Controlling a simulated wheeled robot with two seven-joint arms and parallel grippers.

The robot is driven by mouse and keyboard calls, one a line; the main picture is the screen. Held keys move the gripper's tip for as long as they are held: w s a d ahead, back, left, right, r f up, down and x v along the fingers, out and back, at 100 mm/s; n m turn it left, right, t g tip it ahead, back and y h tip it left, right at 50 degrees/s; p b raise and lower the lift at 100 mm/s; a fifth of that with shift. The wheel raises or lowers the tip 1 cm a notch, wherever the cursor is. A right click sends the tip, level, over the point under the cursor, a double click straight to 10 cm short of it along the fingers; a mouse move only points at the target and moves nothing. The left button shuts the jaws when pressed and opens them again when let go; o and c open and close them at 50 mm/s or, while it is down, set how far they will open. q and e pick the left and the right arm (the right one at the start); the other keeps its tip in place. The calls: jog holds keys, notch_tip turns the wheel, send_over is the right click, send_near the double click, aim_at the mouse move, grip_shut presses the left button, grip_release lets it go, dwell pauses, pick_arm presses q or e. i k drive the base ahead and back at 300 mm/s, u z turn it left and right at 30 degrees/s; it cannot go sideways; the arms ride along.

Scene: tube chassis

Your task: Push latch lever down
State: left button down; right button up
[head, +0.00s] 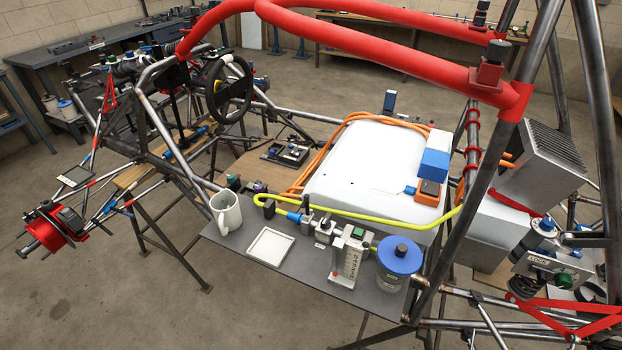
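I cannot make out with certainty which part is the latch lever. A blue and white block with an orange base (432,174) stands on the right end of the white box (375,172). Small metal fittings with knobs (324,230) stand on the grey shelf in front of the white box. A clear upright gauge block with markings (348,258) is beside them. Neither of my grippers shows in the head view.
A white mug (226,213), a square white dish (269,246) and a blue-lidded jar (399,262) stand on the grey shelf (305,271). A yellow hose (350,222) crosses behind them. Red tubes (400,52) span above; a steel tube (482,190) rises at right.

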aim_at(305, 203)
jog(key=k, duration=1.3)
jog(key=u, duration=0.3)
jog(key=i, duration=0.9)
jog(key=z, duration=0.1)
